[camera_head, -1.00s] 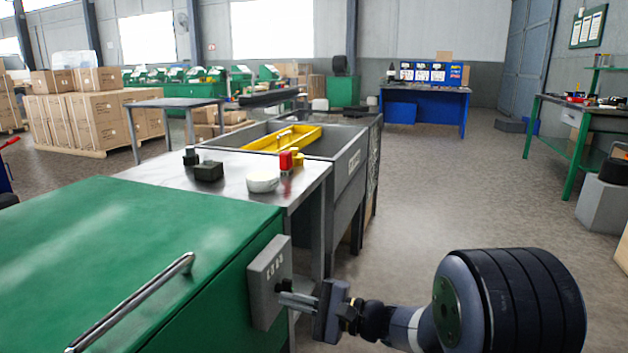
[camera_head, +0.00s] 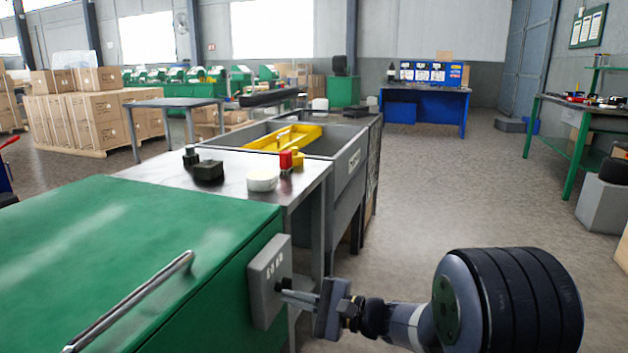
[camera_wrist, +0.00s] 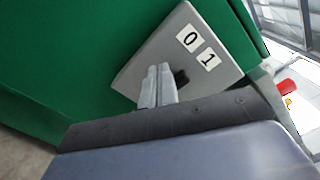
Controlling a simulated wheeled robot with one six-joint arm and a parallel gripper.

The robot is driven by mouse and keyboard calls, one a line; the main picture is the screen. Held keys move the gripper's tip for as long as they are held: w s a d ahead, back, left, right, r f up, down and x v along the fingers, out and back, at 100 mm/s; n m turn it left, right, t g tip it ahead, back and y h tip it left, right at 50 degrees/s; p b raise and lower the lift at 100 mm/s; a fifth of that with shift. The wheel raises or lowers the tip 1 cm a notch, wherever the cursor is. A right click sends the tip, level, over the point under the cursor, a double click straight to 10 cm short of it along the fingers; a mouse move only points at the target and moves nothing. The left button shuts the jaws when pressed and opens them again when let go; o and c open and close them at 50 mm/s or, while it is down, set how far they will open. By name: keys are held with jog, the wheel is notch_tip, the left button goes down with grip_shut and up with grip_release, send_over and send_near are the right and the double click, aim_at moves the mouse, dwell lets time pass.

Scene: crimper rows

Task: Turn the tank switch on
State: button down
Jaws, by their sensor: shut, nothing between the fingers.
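The tank switch is a grey box (camera_head: 268,275) on the side of a green cabinet. The wrist view shows the same switch box (camera_wrist: 165,50) with a white 0 label and a white 1 label. A dark knob (camera_wrist: 181,77) shows just beside my fingertips, partly hidden by them. My gripper (camera_head: 285,293) is shut and empty, its tips at the face of the box by the knob. The fingers (camera_wrist: 157,80) also show in the wrist view. Whether they touch the knob, I cannot tell.
The green cabinet (camera_head: 150,230) has a metal bar handle (camera_head: 130,300) on top. Behind it, a steel table (camera_head: 225,180) holds a white bowl, a red item and dark blocks. A grey tank (camera_head: 345,165) stands beyond. The floor (camera_head: 440,190) to the right is open.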

jog(key=shift+w+d+r+b, duration=0.1)
jog(key=shift+w+r+b, duration=0.2)
jog(key=shift+r+b, duration=0.4)
jog(key=shift+f, duration=0.1)
dwell(0.4)
jog(key=shift+s+r, duration=0.25)
jog(key=shift+s, duration=0.05)
jog(key=shift+b+v, duration=0.3)
jog(key=shift+v, duration=2.65)
